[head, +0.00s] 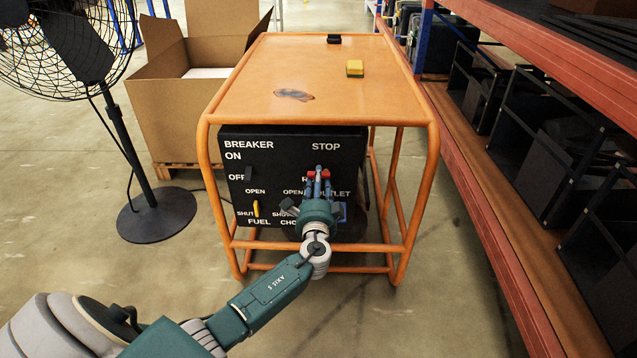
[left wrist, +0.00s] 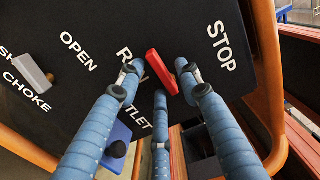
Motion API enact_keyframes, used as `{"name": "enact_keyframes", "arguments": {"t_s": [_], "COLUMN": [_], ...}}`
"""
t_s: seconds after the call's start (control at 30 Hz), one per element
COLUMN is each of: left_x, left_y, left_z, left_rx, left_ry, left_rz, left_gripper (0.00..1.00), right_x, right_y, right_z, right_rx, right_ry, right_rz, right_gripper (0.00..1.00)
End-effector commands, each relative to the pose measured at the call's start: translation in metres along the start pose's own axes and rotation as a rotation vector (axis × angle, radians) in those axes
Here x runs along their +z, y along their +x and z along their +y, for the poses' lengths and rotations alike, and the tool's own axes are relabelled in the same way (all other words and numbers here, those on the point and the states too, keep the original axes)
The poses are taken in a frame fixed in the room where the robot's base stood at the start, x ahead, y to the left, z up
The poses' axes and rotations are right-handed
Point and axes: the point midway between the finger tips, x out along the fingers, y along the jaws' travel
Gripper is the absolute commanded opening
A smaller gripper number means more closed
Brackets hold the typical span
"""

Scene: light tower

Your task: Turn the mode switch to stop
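The black control panel (head: 290,150) has STOP printed at upper right and a partly hidden label starting with R below it. In the left wrist view, a red lever (left wrist: 162,72), which looks like the mode switch, slants between that label and STOP. In the left wrist view the fingers (left wrist: 163,82) stand apart; contact is unclear. My right gripper is not in view.
An orange tubular frame (head: 215,160) surrounds the panel. A yellow fuel lever (head: 256,209) and grey choke lever (left wrist: 35,72) are nearby. A yellow block (head: 354,68) lies on top. A fan (head: 130,150) and cardboard box (head: 165,110) stand left; shelving (head: 560,60) is right.

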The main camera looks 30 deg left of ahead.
Motion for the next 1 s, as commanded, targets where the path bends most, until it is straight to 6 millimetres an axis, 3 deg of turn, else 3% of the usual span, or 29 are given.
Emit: {"name": "enact_keyframes", "arguments": {"t_s": [0.37, 0.57, 0.87, 1.0], "left_x": [0.0, 0.0, 0.0, 0.0], "left_y": [0.007, 0.006, 0.006, 0.006], "left_z": [0.0, 0.0, 0.0, -0.002], "left_rx": [0.0, 0.0, 0.001, 0.001], "left_ry": [0.0, 0.0, 0.016, 0.06], "left_rz": [0.0, 0.0, 0.0, 0.0], "left_gripper": [0.35, 0.0, 0.0, 0.0], "right_x": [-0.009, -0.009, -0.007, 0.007], "right_y": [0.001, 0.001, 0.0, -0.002], "right_z": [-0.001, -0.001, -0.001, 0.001], "right_rx": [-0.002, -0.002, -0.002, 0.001], "right_ry": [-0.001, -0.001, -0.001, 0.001], "right_rz": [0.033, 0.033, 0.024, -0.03], "right_gripper": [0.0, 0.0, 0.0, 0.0]}}
